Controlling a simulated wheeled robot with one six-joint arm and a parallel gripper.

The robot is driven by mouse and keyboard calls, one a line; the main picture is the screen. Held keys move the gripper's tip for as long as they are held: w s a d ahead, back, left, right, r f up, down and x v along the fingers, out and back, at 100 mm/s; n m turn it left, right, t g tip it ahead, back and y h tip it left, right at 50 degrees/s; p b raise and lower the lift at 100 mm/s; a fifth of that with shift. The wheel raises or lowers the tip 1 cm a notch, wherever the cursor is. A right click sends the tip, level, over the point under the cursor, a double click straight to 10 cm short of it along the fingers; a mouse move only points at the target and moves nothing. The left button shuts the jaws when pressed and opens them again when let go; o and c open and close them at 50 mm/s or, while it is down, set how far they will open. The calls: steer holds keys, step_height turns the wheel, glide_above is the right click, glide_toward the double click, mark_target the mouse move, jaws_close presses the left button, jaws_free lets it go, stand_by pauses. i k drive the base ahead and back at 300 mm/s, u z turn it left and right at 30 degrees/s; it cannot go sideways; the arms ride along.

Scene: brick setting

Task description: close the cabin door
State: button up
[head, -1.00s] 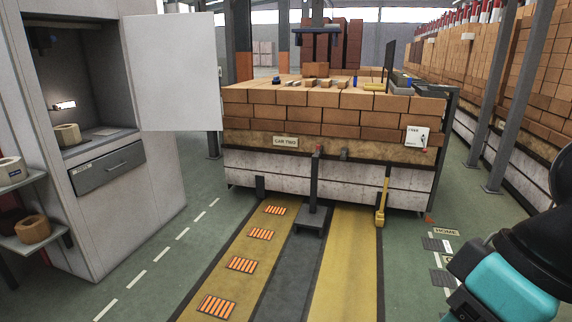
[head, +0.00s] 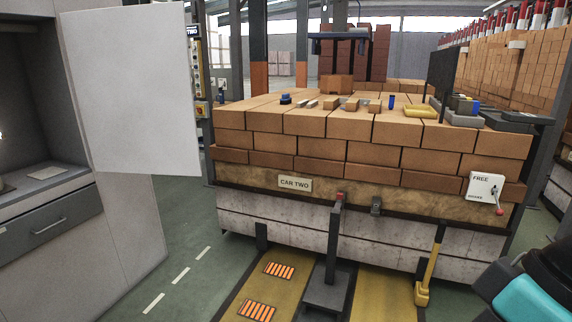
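The cabin door (head: 133,90) is a plain pale panel at the upper left. It stands open, swung out from the grey cabin (head: 132,235), and its free edge reaches towards the brick car. The cabin's dark opening (head: 28,100) shows at the far left, with a shelf inside and a drawer (head: 50,228) below. No handle shows on the face of the door that I see. Part of my arm, black and teal, shows at the lower right, well apart from the door. My gripper's fingers are not in view.
A brick-loaded car (head: 300,222) marked CAR TWO stands ahead, with a brake lever plate (head: 485,188) on its right. A dark post on a foot (head: 330,270) and a yellow-handled tool (head: 427,275) stand before it. Green floor (head: 195,285) lies clear between cabin and track.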

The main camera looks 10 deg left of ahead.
mark_target(130, 66)
steer(key=i, duration=2.4)
steer(key=u, duration=2.7)
steer(key=i, duration=0.45)
